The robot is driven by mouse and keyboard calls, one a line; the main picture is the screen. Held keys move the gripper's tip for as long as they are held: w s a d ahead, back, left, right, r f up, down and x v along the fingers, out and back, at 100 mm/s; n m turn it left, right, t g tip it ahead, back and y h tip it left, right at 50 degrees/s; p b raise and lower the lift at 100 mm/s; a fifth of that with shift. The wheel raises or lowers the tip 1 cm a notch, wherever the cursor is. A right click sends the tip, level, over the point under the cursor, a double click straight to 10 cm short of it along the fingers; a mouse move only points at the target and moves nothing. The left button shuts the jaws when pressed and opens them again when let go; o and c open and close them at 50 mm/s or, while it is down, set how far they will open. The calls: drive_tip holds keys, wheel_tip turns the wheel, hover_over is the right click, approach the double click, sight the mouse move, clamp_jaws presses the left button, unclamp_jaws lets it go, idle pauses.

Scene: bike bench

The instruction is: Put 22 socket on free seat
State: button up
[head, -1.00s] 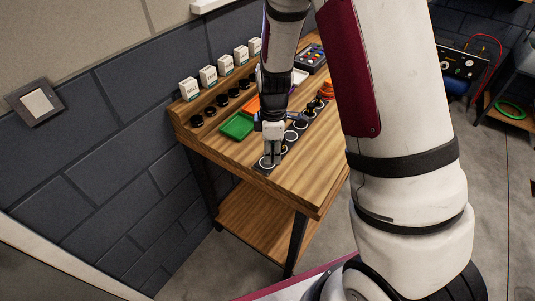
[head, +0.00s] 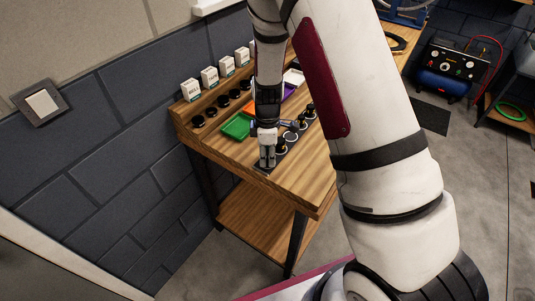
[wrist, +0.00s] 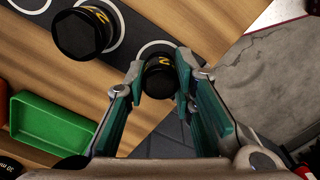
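A dark socket (wrist: 158,80) with a yellow marking beginning with 2 is between the fingers of my gripper (wrist: 160,72) in the wrist view. Both fingers appear to press against its sides. My gripper (head: 267,164) points down at the near end of the dark mat (head: 284,153) in the head view. A white seat ring (wrist: 155,45) shows partly behind the held socket. I cannot tell whether the socket touches the mat. A larger dark socket (wrist: 85,35) with a yellow marking stands on the neighbouring seat. An empty-looking ring (head: 291,137) shows farther along.
A green tray (head: 236,127) lies left of the mat; it also shows in the wrist view (wrist: 50,122). Several black caps and white boxes (head: 191,89) line the back shelf. The wooden bench top (head: 302,185) is clear at front right.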

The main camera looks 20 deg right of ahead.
drive_tip(key=o, duration=0.4)
drive_tip(key=shift+o, duration=0.2)
drive_tip(key=s+r+m+t+b, duration=0.1)
drive_tip(key=s+r+m, duration=0.3)
drive_tip(key=r, duration=1)
drive_tip(key=s+r+m+t+b, duration=0.1)
drive_tip(key=s+r+m+t, duration=0.3)
drive_tip(key=r, duration=1)
drive_tip(key=s+r+m, duration=0.3)
drive_tip(key=s, duration=0.4)
drive_tip(key=s+r+m, duration=0.3)
drive_tip(key=s, duration=0.4)
drive_tip(key=shift+s+t, duration=0.25)
drive_tip(key=shift+t, duration=0.05)
